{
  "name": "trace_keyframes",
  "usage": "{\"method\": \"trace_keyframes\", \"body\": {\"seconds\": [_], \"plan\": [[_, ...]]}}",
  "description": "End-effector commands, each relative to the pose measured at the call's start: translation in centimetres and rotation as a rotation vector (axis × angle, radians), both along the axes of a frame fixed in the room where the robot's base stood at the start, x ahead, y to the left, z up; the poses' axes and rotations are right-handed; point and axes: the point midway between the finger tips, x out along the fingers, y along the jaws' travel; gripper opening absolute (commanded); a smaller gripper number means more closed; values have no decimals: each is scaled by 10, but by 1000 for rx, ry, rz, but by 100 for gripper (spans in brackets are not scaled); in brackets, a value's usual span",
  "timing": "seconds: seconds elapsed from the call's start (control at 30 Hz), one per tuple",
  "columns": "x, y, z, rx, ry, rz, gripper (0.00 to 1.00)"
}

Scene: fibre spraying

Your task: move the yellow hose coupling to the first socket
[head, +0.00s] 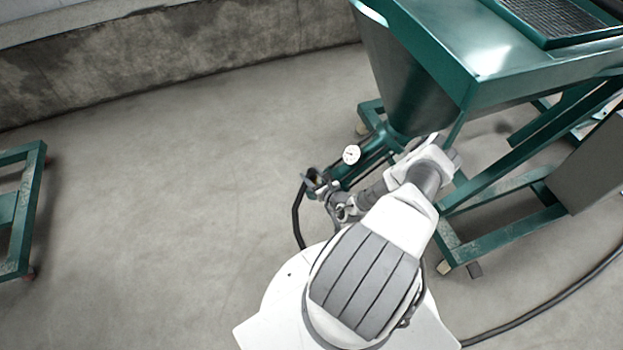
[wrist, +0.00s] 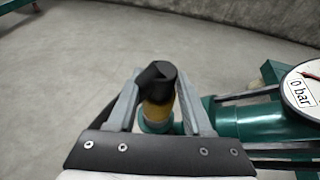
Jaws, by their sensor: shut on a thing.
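My gripper (wrist: 158,84) is shut on the yellow hose coupling (wrist: 156,112) in the wrist view, with one grey finger on each side of it. In the head view my gripper (head: 318,184) is at the near end of the machine's green pipe, and the coupling is too small to make out.
A round gauge reading 0 bar (wrist: 303,88) stands close right of my gripper; it also shows in the head view (head: 351,154). The green hopper machine (head: 420,75) fills the upper right. A black hose (head: 296,215) hangs beside the pipe.

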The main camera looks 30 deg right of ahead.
Motion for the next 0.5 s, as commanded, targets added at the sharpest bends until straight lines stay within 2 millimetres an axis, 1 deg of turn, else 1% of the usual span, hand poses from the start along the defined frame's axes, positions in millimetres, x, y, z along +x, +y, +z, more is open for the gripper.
{"method": "trace_keyframes", "body": {"seconds": [0.03, 0.07, 0.1, 0.37, 0.47, 0.5], "plan": [[0, 0, 0, 0, 0, 0, 6], [0, 0, 0, 0, 0, 0, 1], [0, 0, 0, 0, 0, -1, 0], [0, -1, 1, -1, -1, -1, 0], [0, -1, 10, -1, -2, -1, 0], [1, -1, 16, -2, -2, 0, 0]]}}
